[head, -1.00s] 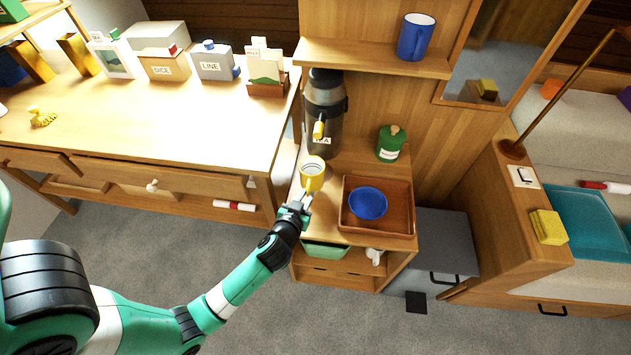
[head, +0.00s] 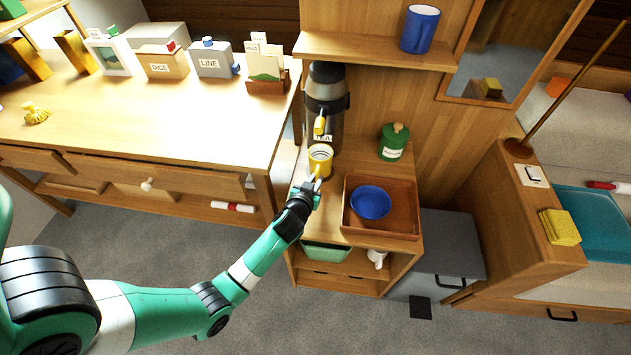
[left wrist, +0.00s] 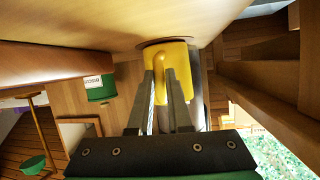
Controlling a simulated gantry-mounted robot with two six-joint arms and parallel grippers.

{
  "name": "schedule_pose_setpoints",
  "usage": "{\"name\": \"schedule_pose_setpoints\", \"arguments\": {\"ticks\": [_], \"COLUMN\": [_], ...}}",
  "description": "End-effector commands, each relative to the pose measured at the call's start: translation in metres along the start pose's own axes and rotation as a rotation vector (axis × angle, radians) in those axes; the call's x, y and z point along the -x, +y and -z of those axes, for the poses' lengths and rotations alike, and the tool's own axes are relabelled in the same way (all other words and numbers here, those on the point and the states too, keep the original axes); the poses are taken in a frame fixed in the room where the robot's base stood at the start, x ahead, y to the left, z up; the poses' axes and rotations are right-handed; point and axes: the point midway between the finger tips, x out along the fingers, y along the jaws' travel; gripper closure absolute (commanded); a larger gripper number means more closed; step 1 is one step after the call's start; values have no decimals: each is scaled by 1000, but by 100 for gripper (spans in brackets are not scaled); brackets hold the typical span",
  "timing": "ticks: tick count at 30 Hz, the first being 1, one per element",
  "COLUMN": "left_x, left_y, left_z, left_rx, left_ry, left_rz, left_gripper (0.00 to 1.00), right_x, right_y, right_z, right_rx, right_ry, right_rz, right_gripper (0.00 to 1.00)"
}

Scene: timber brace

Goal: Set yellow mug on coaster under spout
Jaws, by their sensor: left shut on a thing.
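The yellow mug (head: 320,158) is upright in front of the dark urn (head: 327,100) with a yellow spout handle (head: 320,124), on the small wooden cabinet. My left gripper (head: 316,182) is shut on the mug from the front; the mug also shows in the left wrist view (left wrist: 174,70) with the gripper's fingers (left wrist: 165,90) at its near side. A dark round edge, perhaps the coaster (left wrist: 160,43), shows by the mug's base in the left wrist view. I cannot tell whether the mug touches it. My right gripper is out of view.
A brown tray (head: 408,222) with a blue bowl (head: 370,203) stands to the right on the cabinet top. A green canister (head: 393,143) is behind it. A shelf (head: 380,57) above holds a blue mug (head: 420,28). The desk (head: 140,120) is at left.

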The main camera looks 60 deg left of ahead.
Motion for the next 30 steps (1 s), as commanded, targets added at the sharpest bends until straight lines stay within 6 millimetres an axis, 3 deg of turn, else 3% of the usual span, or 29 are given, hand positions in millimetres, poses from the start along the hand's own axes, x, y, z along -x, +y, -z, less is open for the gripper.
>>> {"name": "schedule_pose_setpoints", "arguments": {"ticks": [2, 3, 7, 19, 30], "left_x": [-1, -1, -1, 6, 90], "left_y": [0, 0, 0, 0, 0], "left_z": [-3, -2, -2, 2, 3], "left_rx": [0, 0, 0, -1, -3], "left_ry": [2, 0, 0, -1, -2], "left_rz": [0, 0, 0, -1, -2], "left_gripper": [100, 78, 55, 53, 53], "right_x": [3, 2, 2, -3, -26], "right_y": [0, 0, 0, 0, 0], "right_z": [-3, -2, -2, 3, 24], "right_rx": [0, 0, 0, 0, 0], "right_ry": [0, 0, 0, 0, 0], "right_rz": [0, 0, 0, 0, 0], "right_gripper": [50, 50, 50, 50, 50]}}
